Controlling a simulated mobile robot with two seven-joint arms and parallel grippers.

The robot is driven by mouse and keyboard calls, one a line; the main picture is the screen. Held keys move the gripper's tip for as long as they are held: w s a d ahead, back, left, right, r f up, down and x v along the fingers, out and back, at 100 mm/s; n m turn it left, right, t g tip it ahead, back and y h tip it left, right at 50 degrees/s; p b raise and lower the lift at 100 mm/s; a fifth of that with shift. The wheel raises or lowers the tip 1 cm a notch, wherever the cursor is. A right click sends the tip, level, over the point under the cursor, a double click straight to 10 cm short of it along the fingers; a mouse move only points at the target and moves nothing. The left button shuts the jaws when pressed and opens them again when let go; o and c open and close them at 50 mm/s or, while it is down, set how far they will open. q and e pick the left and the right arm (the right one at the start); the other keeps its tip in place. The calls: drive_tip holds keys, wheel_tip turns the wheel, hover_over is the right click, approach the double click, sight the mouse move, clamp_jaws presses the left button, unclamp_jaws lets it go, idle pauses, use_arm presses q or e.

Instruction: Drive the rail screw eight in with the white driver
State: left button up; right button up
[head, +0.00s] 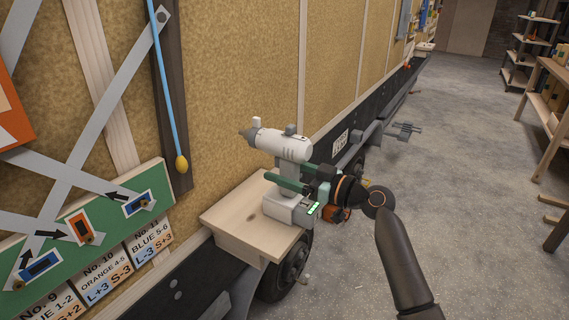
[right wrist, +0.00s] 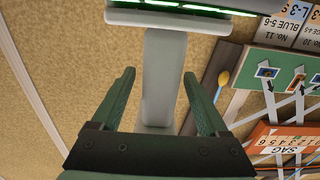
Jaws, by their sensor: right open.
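The white driver (head: 285,146) stands upright on a small wooden shelf (head: 235,220) fixed to the trailer's side. Its nose points left toward the trailer wall, and its wide base shows a green light strip. My right gripper (head: 290,180) is at the driver's handle, coming from the right. In the right wrist view the pale handle (right wrist: 160,80) stands between the two open green fingers (right wrist: 160,105), with gaps visible on both sides. My left gripper is not in view. I cannot pick out rail screw eight.
A green board (head: 95,235) with blue and orange pictures and numbered cards is on the trailer wall at left. A wheel (head: 287,272) sits below the shelf.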

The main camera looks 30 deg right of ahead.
drive_tip(key=shift+w, duration=0.1)
clamp_jaws()
idle(0.6)
idle(0.7)
drive_tip(key=shift+r, duration=0.2)
